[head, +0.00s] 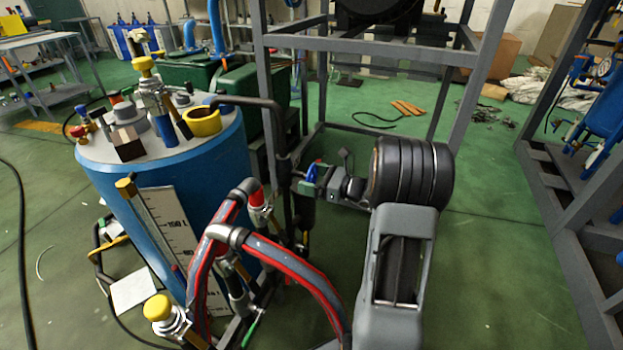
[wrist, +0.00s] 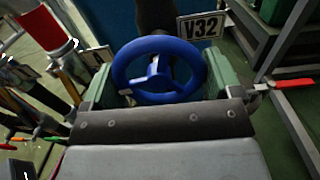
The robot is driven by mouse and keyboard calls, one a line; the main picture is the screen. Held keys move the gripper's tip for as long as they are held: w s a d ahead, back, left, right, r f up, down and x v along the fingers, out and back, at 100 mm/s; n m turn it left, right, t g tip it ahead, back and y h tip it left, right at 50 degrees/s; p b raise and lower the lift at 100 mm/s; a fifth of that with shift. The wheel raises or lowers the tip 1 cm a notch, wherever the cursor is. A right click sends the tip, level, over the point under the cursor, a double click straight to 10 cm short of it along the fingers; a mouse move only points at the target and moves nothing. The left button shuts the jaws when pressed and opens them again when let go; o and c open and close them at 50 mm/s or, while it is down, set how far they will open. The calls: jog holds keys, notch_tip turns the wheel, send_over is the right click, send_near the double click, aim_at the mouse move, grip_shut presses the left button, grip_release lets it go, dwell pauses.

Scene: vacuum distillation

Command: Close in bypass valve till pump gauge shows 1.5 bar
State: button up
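A blue handwheel (wrist: 159,72) with spokes is in the middle of the wrist view, beside a tag reading V32 (wrist: 200,26). My gripper (wrist: 158,85) has one green finger on each side of the wheel. Both fingers meet the rim with no gap that I can see, so it looks shut on the wheel. In the head view my gripper (head: 309,183) is at the dark pipe right of the blue tank, with a bit of the blue wheel (head: 314,168) showing. The valve body is mostly hidden. I cannot make out a readable pump gauge.
The blue tank (head: 215,165) with a level scale (head: 172,222) stands left of my arm. Red-striped hoses (head: 285,265) arch close in front. A grey frame (head: 268,100) rises behind my gripper. A red lever (wrist: 293,83) is right of the wheel. Green floor (head: 490,230) is clear on the right.

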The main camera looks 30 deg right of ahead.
jog(key=c, duration=0.4)
jog(key=shift+o, duration=0.2)
jog(key=shift+r, duration=0.1)
jog(key=shift+p, duration=0.45)
jog(key=o, duration=0.7)
jog(key=shift+o, duration=0.2)
jog(key=p+v, duration=0.3)
jog(key=v, duration=1.1)
jog(key=shift+a, duration=0.1)
